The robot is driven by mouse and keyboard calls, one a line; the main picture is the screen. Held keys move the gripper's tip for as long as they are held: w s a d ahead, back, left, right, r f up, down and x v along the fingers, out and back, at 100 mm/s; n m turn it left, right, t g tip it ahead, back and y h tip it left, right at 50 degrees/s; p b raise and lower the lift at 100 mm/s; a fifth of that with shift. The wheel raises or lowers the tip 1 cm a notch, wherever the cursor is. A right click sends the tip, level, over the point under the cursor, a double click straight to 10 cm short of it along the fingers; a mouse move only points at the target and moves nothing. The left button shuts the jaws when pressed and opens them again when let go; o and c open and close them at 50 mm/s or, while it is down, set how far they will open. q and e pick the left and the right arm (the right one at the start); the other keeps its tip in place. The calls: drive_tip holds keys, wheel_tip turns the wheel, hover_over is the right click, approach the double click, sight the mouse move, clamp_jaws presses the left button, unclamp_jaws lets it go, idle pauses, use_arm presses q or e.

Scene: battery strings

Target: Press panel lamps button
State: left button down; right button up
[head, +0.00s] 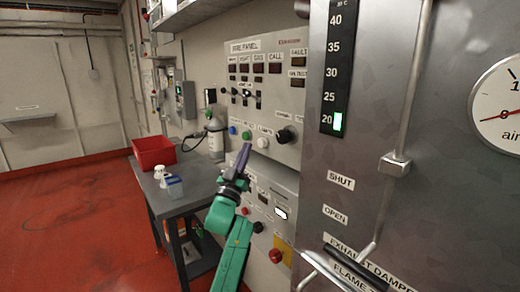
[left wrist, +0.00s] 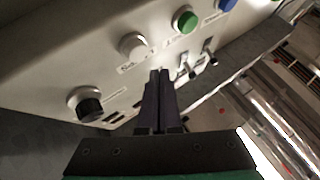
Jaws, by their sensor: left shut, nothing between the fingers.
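The grey fire panel (head: 243,68) stands upright in the middle of the head view. Along its lower part are a blue button (head: 232,130), a green button (head: 246,134), a white button (head: 262,142) and a black knob (head: 284,135). A small label above the white button seems to read "LAMPS". My left gripper (head: 246,147) is shut and empty, its fingertips just below and left of the white button. The left wrist view shows the white button (left wrist: 133,45), green button (left wrist: 186,20) and black knob (left wrist: 85,105) beyond the fingertips (left wrist: 158,73). I cannot tell whether they touch the panel.
A dark table (head: 193,180) with a red bin (head: 154,152) and a small box (head: 174,187) stands left of my arm. A metal cabinet (head: 400,215) with a vertical handle rod fills the right. Toggle switches (left wrist: 210,57) sit near the fingers. The red floor at left is clear.

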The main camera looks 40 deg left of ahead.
sight(259, 141)
use_arm(q)
drive_tip(key=shift+w+d, duration=0.25)
drive_tip(key=shift+w, duration=0.6)
idle(1.3)
drive_tip(key=shift+w+d+b, duration=0.15)
drive_tip(key=shift+w+b, duration=0.25)
drive_tip(key=shift+w+d+r+b, duration=0.1)
drive_tip(key=shift+w+d+b, duration=0.1)
drive_tip(key=shift+w+b, duration=0.3)
idle(1.0)
drive_tip(key=shift+s+a+p, duration=0.3)
drive_tip(key=shift+s+p, duration=0.35)
drive_tip(key=shift+s, duration=0.25)
drive_tip(key=shift+s, duration=0.1)
